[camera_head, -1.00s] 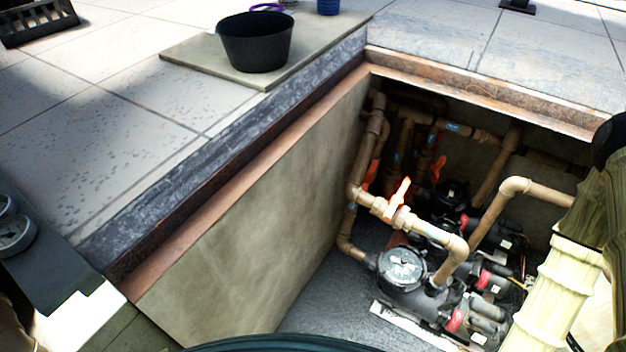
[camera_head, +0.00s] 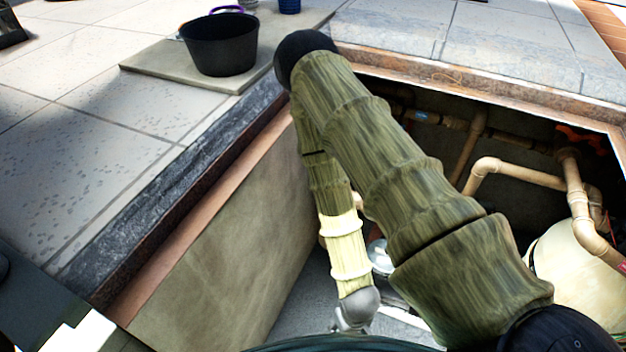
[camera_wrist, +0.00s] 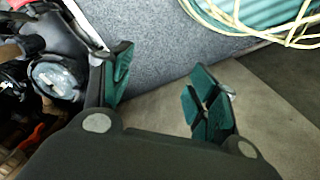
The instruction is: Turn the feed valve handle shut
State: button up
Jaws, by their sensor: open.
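My gripper (camera_wrist: 160,88) shows in the wrist view with its two teal-padded fingers apart and nothing between them. It points toward the grey pit floor and the pale wall. The orange-handled valve on the near pipe, seen a second ago in the head view, is now hidden behind my arm. At the left of the wrist view, beside the left finger, is the pump's round clear lid (camera_wrist: 60,75). An orange piece (camera_wrist: 42,130) shows at the lower left; I cannot tell which handle it is. Another orange handle (camera_head: 580,138) is at the right in the head view.
Tan pipes (camera_head: 515,172) and a cream tank (camera_head: 575,275) fill the pit's right side. The stone rim (camera_head: 200,150) edges the pit. A black bucket (camera_head: 220,45) stands on a slab above. Pale cable loops (camera_wrist: 250,25) lie at the wrist view's top right.

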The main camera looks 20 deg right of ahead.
jog(key=w+d+f+m+t+h+b, duration=0.25)
jog(key=w+d+f+b, duration=0.25)
jog(key=w+f+b, duration=0.6)
jog(key=w+d+f+m+t+h+b, duration=0.25)
jog(key=w+d+t+b, duration=0.35)
jog(key=w+b, duration=0.5)
jog(key=w+d+f+m+t+h+b, duration=0.1)
jog(key=w+d+f+t+h+b, duration=0.2)
jog(key=w+d+b, duration=0.8)
jog(key=w+d+r+m+t+h+b, duration=0.1)
jog(key=w+r+m+t+h+b, duration=0.1)
jog(key=w+b, duration=0.4)
jog(key=w+d+r+m+t+h+b, duration=0.1)
jog(key=w+d+r+t+h+b, duration=0.1)
jog(key=w+r+b, duration=0.4)
jog(key=w+d+r+m+t+h+b, duration=0.2)
jog(key=w+r+h+b, duration=0.4)
jog(key=b, duration=0.4)
jog(key=shift+w+m+t, duration=0.3)
jog(key=shift+t, duration=0.55)
